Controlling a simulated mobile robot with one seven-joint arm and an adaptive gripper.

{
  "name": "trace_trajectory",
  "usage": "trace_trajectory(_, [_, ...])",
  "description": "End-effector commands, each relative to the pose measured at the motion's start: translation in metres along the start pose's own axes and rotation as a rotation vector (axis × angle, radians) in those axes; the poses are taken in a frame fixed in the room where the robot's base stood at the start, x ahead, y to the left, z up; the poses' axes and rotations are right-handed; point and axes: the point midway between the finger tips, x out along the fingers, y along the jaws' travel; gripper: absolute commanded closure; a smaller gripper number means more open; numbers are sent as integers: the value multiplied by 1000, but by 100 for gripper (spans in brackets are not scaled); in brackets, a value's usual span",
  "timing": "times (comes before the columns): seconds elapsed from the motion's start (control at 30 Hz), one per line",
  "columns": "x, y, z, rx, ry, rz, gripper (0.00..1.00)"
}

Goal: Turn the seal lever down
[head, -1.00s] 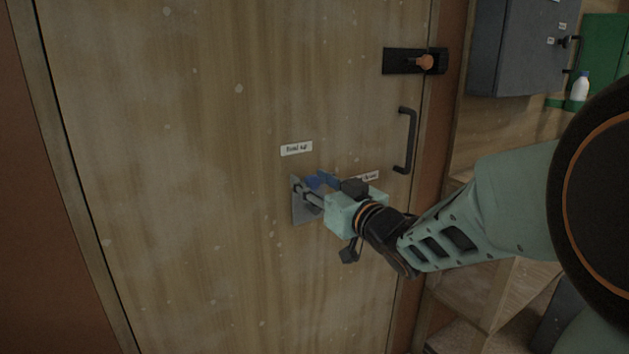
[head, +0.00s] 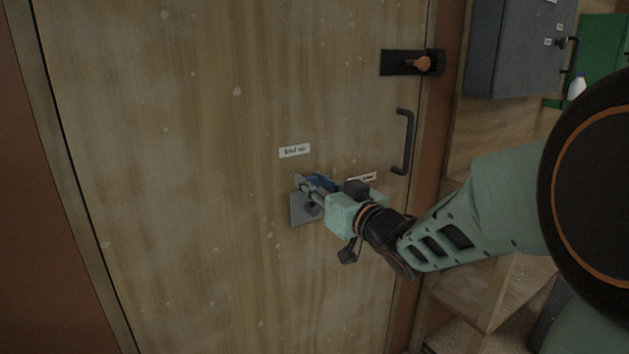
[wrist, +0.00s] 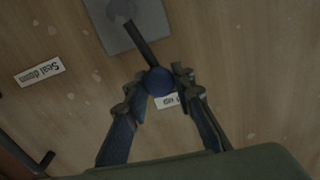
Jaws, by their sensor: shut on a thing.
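The seal lever (wrist: 142,47) is a dark bar on a grey plate (head: 302,209) fixed to the wooden door; the plate also shows in the wrist view (wrist: 150,24). A blue round knob (wrist: 159,81) caps the lever's end. My gripper (wrist: 159,78) is shut on the knob, one finger on each side; in the head view it (head: 311,186) hides most of the lever. In the wrist view the knob overlaps the "Seal up" label (head: 294,151). The "Seal down" label (wrist: 40,72) lies to one side; in the head view my gripper partly covers it (head: 364,177).
The door has a dark vertical pull handle (head: 405,142) at right and a black bolt with an orange knob (head: 424,63) above it. A grey cabinet (head: 512,50) and a white bottle (head: 577,88) stand beyond the door frame. The door's left side is clear.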

Motion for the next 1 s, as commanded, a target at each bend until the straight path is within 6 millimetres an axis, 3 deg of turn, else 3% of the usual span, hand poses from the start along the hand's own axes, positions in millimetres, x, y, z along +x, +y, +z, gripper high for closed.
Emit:
trace_trajectory(0.4, [0,28,-8,323,-3,2,100])
trace_trajectory(1.0, [0,73,10,897,0,2,100])
